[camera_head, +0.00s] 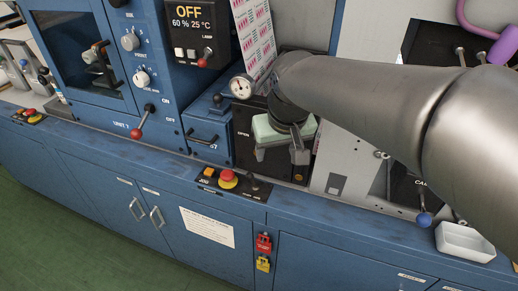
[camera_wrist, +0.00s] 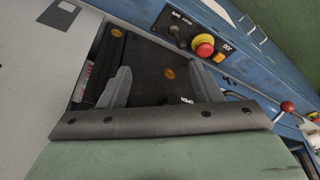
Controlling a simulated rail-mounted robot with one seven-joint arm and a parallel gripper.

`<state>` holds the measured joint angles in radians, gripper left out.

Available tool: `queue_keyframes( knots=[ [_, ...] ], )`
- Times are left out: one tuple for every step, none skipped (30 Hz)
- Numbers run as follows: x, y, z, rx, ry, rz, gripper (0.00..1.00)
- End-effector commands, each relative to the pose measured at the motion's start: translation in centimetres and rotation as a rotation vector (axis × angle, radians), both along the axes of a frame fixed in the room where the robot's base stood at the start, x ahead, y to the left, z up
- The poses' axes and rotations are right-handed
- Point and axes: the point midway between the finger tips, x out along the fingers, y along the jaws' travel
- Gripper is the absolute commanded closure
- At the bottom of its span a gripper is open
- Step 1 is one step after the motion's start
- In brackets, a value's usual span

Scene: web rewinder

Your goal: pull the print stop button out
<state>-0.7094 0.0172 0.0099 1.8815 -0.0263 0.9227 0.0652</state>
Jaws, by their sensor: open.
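A red mushroom button on a yellow collar (camera_head: 228,178) sits on a small black panel on the blue ledge, and it also shows in the wrist view (camera_wrist: 204,47). Its label is too small to read, and I cannot tell whether it is pressed in. A similar red button (camera_head: 35,118) sits on another panel at the far left. My gripper (camera_head: 280,156) is open and empty, above and to the right of the nearer button in the head view. In the wrist view its fingers (camera_wrist: 160,70) point toward a dark panel, with the button beyond the right fingertip, apart from it.
Beside the nearer button are an orange JOG button (camera_head: 209,172) and a black switch (camera_head: 252,184). A red-knobbed lever (camera_head: 136,132), a drawer handle (camera_head: 203,139) and a gauge (camera_head: 241,87) are close by. A white tray (camera_head: 465,242) is at right.

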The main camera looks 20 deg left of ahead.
Motion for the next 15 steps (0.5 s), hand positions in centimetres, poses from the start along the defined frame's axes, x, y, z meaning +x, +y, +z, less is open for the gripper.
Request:
queue_keyframes(
  knots=[
    [-0.6, 3.5, -0.7, 0.014, -0.015, 0.06, 0.42],
    [-0.8, 5.0, -0.6, 0.022, -0.023, 0.083, 0.42],
    [-1.2, 6.7, -0.4, 0.03, -0.032, 0.111, 0.42],
    [-1.5, 7.7, -0.4, 0.036, -0.036, 0.128, 0.42],
    [-1.8, 8.6, -0.3, 0.04, -0.04, 0.142, 0.42],
    [-2.1, 9.5, -0.2, 0.046, -0.045, 0.156, 0.42],
    [-2.2, 10.0, -0.2, 0.048, -0.046, 0.163, 0.42],
    [-2.3, 10.3, -0.2, 0.05, -0.048, 0.169, 0.42],
    [-2.3, 10.6, -0.2, 0.052, -0.049, 0.172, 0.42],
    [-2.3, 10.7, -0.4, 0.052, -0.05, 0.173, 0.42],
    [-2.2, 10.8, -0.6, 0.052, -0.05, 0.173, 0.42],
    [-2.1, 10.9, -1.0, 0.052, -0.049, 0.172, 0.42],
    [-2.0, 11.0, -1.4, 0.05, -0.047, 0.172, 0.42],
    [-1.9, 11.1, -1.9, 0.05, -0.047, 0.172, 0.42],
    [-1.7, 11.3, -2.6, 0.049, -0.047, 0.172, 0.42]
  ],
)
